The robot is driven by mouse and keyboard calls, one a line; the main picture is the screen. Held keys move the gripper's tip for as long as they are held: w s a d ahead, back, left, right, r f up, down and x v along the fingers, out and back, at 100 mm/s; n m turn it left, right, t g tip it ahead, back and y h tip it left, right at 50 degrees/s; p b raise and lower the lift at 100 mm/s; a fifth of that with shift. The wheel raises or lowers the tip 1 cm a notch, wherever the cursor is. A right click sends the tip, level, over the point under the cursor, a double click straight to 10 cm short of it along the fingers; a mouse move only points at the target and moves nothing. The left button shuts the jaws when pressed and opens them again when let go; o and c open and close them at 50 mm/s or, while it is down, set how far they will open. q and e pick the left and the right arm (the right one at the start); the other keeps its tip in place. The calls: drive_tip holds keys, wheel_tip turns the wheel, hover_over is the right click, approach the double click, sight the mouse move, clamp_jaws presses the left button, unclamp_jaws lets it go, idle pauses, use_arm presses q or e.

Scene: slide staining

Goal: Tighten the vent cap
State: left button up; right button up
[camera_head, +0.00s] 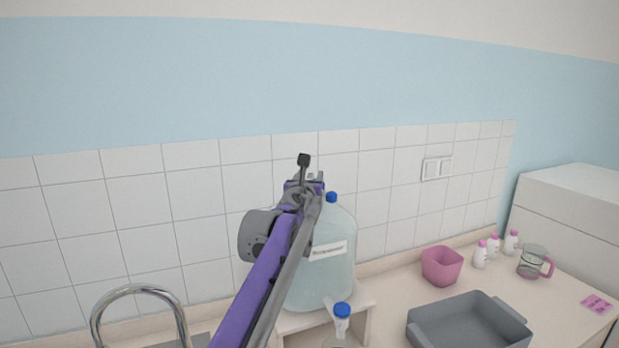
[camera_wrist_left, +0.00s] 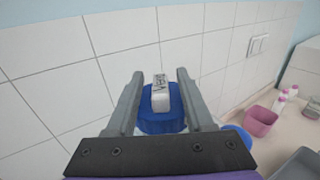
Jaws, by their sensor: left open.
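My left gripper (camera_head: 315,178) is open above the top of the large clear carboy (camera_head: 323,275). In the left wrist view its two fingers (camera_wrist_left: 160,76) stand on either side of a blue cap (camera_wrist_left: 160,123). A small white block with dark lettering (camera_wrist_left: 160,99) sits on that cap. I cannot tell whether the fingers touch the cap. A blue edge (camera_wrist_left: 238,134) also shows beside the right finger in the left wrist view. My arm hides the carboy's left side. My right gripper is not in view.
A tap (camera_head: 138,289) is at left. At right are a pink bin (camera_head: 442,266), a grey tray (camera_head: 468,322), small bottles (camera_head: 493,246) and a jug (camera_head: 532,262). The tiled wall is close behind.

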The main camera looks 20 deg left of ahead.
use_arm(q)
drive_tip(key=s+d, duration=0.1)
drive_tip(key=s, duration=0.9)
drive_tip(key=shift+s+d+b, duration=0.2)
drive_tip(key=shift+s+b, duration=0.05)
drive_tip(key=shift+b, duration=0.05)
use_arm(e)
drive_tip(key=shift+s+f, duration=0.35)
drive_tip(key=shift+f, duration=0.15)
